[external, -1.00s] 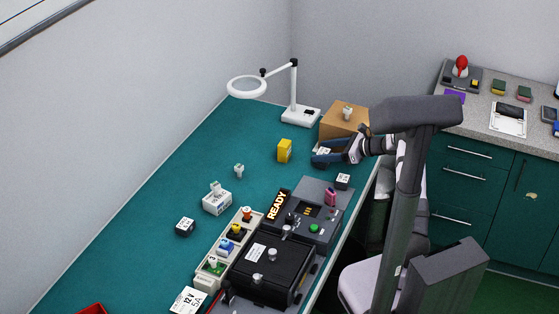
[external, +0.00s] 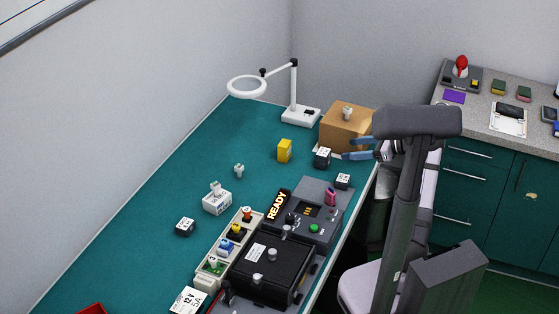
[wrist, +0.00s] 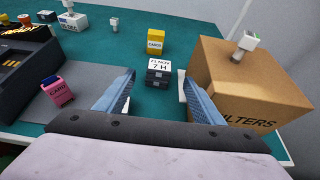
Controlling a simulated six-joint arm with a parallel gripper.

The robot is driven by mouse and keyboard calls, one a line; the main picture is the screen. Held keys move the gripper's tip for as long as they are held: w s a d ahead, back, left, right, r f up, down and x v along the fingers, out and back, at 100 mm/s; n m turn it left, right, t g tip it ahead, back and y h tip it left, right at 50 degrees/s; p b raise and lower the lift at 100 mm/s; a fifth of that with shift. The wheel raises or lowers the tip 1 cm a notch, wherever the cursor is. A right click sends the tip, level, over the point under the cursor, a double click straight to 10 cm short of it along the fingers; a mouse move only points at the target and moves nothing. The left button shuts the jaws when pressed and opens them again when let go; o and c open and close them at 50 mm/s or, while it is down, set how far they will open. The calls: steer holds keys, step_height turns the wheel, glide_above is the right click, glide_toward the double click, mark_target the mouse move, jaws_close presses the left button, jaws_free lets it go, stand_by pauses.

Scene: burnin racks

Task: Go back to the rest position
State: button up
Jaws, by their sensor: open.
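My gripper (external: 362,148) is open and empty at the right edge of the bench, with its blue fingers parted. In the wrist view my gripper (wrist: 155,97) has its fingers spread to the left and right. A small black block with a white label (wrist: 158,73) stands on the bench beyond the fingertips, apart from them. The same black labelled block (external: 322,157) is left of my gripper in the external view.
A cardboard box (external: 345,131) stands close by my gripper, to the right in the wrist view. A yellow block (external: 285,150), a pink part (external: 330,197) and a black test unit (external: 272,265) are on the green bench (external: 150,255). A magnifier lamp (external: 293,95) stands behind.

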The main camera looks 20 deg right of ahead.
stand_by(0.3)
steer(key=s+a+f+n+g, duration=0.1)
steer(key=s, duration=0.1)
steer(key=s+f+n+g+p, duration=0.1)
steer(key=s+n+g, duration=0.1)
steer(key=s+a+n+g+h+p, duration=0.1)
steer(key=s+n, duration=0.1)
steer(key=shift+s+a+f+g, duration=0.3)
steer(key=shift+s+a+f, duration=0.05)
steer(key=shift+s+f, duration=0.05)
steer(key=s+a+n+g+h+p, duration=0.2)
steer(key=s+a+n+h, duration=0.2)
steer(key=s+n, duration=0.7)
steer(key=s+a+n+g+h+p, duration=0.3)
steer(key=s+a+n+h, duration=0.1)
steer(key=s+n, duration=0.7)
steer(key=shift+s+a+f+h, duration=0.2)
steer(key=shift+s+f+h, duration=0.15)
steer(key=shift+s, duration=0.35)
